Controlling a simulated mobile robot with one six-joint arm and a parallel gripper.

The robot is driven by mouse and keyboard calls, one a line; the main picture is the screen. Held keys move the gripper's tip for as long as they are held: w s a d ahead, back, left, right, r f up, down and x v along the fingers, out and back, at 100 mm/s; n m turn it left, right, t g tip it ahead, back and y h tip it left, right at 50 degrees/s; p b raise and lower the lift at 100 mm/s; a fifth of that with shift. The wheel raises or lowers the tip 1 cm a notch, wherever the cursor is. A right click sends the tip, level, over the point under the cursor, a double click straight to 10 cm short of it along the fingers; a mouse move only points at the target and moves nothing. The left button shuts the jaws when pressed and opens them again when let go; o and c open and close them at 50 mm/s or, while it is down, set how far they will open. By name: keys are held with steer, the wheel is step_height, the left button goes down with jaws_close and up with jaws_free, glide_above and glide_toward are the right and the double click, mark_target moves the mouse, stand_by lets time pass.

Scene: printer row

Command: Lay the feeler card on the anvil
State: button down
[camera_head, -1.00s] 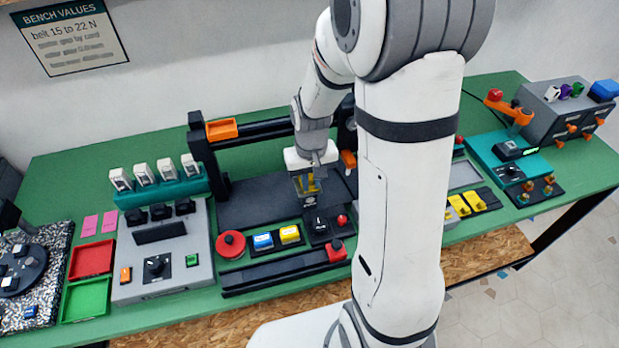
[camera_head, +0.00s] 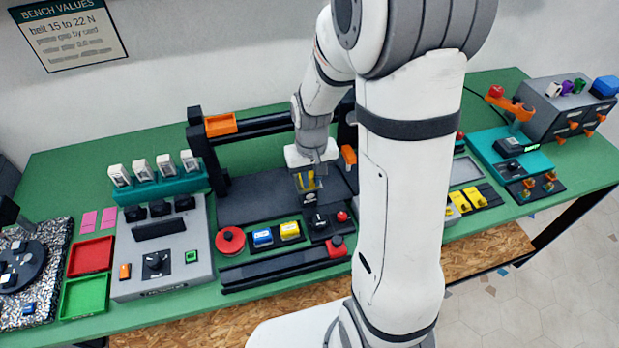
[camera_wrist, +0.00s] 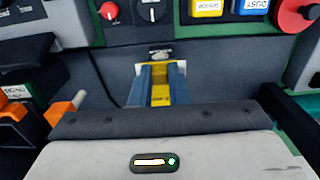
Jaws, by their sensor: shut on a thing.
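The feeler card (camera_wrist: 162,96) is yellow and stands between my gripper's blue-grey fingers. My gripper (camera_wrist: 160,76) is shut on it and points down over the dark grey plate of the black frame. A small round greyish piece (camera_wrist: 161,55), which looks like the anvil, lies on the plate just beyond the fingertips in the wrist view. The card's lower end is hidden, so I cannot tell whether it touches anything.
A control strip with a black knob (camera_head: 318,221), yellow button (camera_head: 289,230), blue button (camera_head: 262,237) and red mushroom button (camera_head: 231,241) lies in front of the plate. A crossbar (camera_head: 262,130) runs behind. An orange part (camera_wrist: 59,112) is close to the gripper.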

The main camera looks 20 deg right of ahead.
steer(key=shift+f+b, duration=0.5)
steer(key=shift+f, duration=0.05)
stand_by(0.4)
steer(key=c, duration=1.3)
jaws_free()
step_height(320, 180, up, 7)
steer(key=shift+r+b, duration=0.2)
steer(key=shift+b, duration=0.2)
steer(key=shift+r, duration=0.2)
steer(key=shift+s+r, duration=0.15)
steer(key=shift+r, duration=0.1)
steer(key=s+r+t, duration=0.1)
steer(key=s+r, duration=0.1)
steer(key=s, duration=0.2)
steer(key=s+r+t, duration=0.1)
steer(key=s+r, duration=0.2)
steer(key=s, duration=0.2)
steer(key=s+r+t, duration=0.1)
steer(key=s+r, duration=0.2)
steer(key=s, duration=0.2)
steer(key=shift+a, duration=0.25)
